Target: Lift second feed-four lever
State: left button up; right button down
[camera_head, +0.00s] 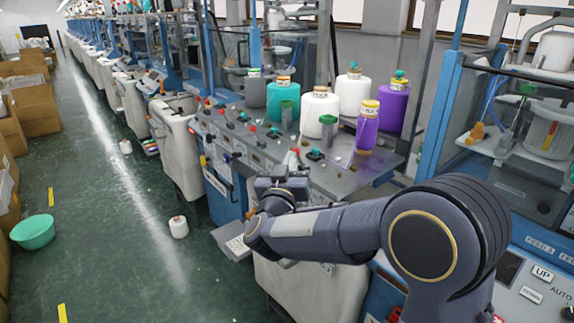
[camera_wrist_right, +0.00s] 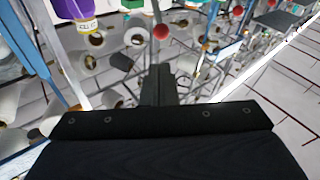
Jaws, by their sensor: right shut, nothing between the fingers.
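Small levers with red and green knobs stand on the grey machine top (camera_head: 345,180) in the head view. A red-knobbed lever (camera_head: 252,126) and a green-knobbed lever (camera_head: 273,132) are beyond my right gripper (camera_head: 283,180); another green knob (camera_head: 315,154) is to its right. I cannot tell which is the second feed-four lever. The right gripper is shut and empty at the machine's front edge. In the right wrist view its fingers (camera_wrist_right: 159,82) are together, with a red round knob (camera_wrist_right: 160,32) beyond them, apart in the picture. My left gripper is not in view.
Purple (camera_head: 367,128), white (camera_head: 319,112) and teal (camera_head: 283,100) yarn cones stand on the machine top. A blue post (camera_head: 438,115) rises at right. The aisle floor (camera_head: 110,240) at left is mostly open, with a loose white cone (camera_head: 179,227) and a green basin (camera_head: 33,231).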

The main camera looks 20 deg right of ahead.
jog(key=s+a+r+b, duration=0.1)
jog(key=s+a+b, duration=0.1)
jog(key=s+a, duration=0.3)
jog(key=shift+s+r, duration=0.2)
jog(key=shift+s, duration=1.6)
jog(key=s+d+f+n+g+y, duration=0.1)
jog(key=s+f+g+y, duration=0.5)
jog(key=s+f, duration=0.4)
jog(key=s+d+f+n+g+y, duration=0.1)
jog(key=s+f+g+y, duration=0.4)
jog(key=s, duration=1.1)
notch_tip(320, 180, down, 5)
jog(key=d+y, duration=0.1)
jog(key=y, duration=0.1)
jog(key=shift+s+d+g+y, duration=0.15)
jog(key=shift+s+g+y, duration=0.2)
jog(key=shift+g+y, duration=0.05)
